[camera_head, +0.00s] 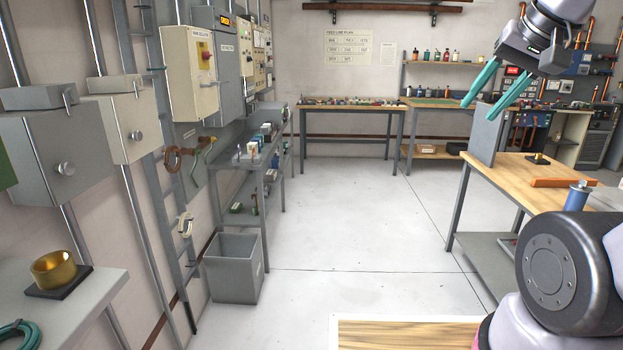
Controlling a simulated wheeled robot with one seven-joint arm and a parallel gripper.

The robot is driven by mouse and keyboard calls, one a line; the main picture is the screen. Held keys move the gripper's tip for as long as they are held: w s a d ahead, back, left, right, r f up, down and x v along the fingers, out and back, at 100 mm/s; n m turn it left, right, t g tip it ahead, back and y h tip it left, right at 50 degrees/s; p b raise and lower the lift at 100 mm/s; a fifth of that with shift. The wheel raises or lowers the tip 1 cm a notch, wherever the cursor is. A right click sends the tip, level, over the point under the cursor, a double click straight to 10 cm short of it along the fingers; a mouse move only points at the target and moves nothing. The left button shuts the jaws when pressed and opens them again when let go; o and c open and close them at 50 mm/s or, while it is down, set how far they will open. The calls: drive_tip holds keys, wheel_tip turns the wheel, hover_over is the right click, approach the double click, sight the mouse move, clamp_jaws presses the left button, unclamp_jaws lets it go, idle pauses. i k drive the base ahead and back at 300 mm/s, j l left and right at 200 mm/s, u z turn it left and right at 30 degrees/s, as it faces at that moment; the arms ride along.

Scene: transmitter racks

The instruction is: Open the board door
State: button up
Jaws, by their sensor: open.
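A tall grey cabinet (229,75) with an orange label at its top hangs on the left wall; its door looks shut, and it appears to be the board. A cream box (190,75) with a red knob is mounted just in front of it and hides part of its left side. My gripper (481,110) is at the upper right, with two teal fingers spread apart and nothing between them. It points down and left, far from the cabinet, above the right-hand workbench.
A grey shelf bench (225,152) stands under the cabinet, with a grey bin (234,268) before it. A ladder (175,190) leans on the left wall. Grey and cream boxes (62,165) are nearer left. A wooden workbench (520,170) stands right. The middle floor is clear.

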sight(226, 53)
drive_tip(key=i, duration=1.05)
drive_tip(key=i+z, duration=0.1)
drive_tip(key=i, duration=0.95)
drive_tip(key=i+u, duration=0.15)
drive_tip(key=i, duration=0.45)
drive_tip(key=i+l+u, duration=0.15)
drive_tip(key=i, duration=0.45)
drive_tip(key=i+l+u, duration=0.15)
drive_tip(key=i, duration=0.4)
drive_tip(key=i+j+u, duration=0.15)
drive_tip(key=i+u, duration=0.35)
drive_tip(key=i+l+u, duration=0.1)
drive_tip(key=i+u, duration=0.35)
drive_tip(key=i, duration=0.1)
